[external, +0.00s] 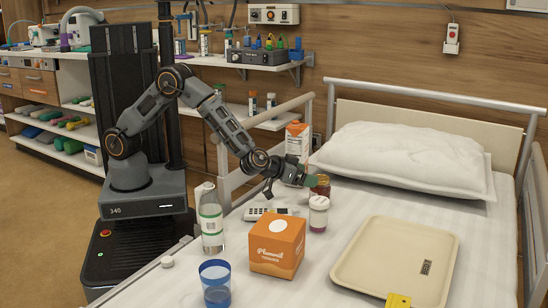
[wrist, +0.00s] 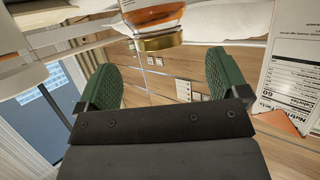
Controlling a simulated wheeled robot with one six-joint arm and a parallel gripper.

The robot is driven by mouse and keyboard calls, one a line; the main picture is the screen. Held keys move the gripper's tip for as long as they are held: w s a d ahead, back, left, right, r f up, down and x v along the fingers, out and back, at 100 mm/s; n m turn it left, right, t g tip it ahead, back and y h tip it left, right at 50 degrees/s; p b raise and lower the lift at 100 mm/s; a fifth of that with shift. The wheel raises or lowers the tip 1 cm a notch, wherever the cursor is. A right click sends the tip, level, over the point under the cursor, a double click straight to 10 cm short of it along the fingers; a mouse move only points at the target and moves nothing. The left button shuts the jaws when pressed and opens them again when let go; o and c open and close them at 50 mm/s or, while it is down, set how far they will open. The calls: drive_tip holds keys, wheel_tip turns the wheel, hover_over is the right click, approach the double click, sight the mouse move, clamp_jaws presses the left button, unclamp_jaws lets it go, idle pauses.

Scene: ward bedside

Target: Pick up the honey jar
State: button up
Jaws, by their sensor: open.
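The honey jar (external: 321,190), small and amber-brown, stands on the bed near the pillow, partly hidden by my gripper and by the pill jar in front. In the wrist view the amber jar with its gold lid (wrist: 160,42) appears at the top, upside down in the picture and cut off by the edge. It lies ahead of and between the green finger pads. My gripper (external: 307,180) is right by the jar's left side in the external view. In the wrist view the gripper (wrist: 162,62) is open, with nothing between the pads.
A white-lidded jar (external: 318,216) stands just in front of the honey jar. A carton (external: 297,140) stands behind; a labelled carton (wrist: 298,65) shows at the wrist view's right. An orange box (external: 277,247), bottle (external: 210,225), blue cup (external: 215,280), remote (external: 262,213) and tray (external: 385,265) are nearby.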

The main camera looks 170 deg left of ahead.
sight(321, 179)
drive_tip(key=b+x, duration=0.2)
drive_tip(key=x, duration=0.3)
drive_tip(key=shift+f, duration=0.2)
drive_tip(key=shift+a+f, duration=0.15)
drive_tip(key=shift+a, duration=0.45)
drive_tip(key=c, duration=1.5)
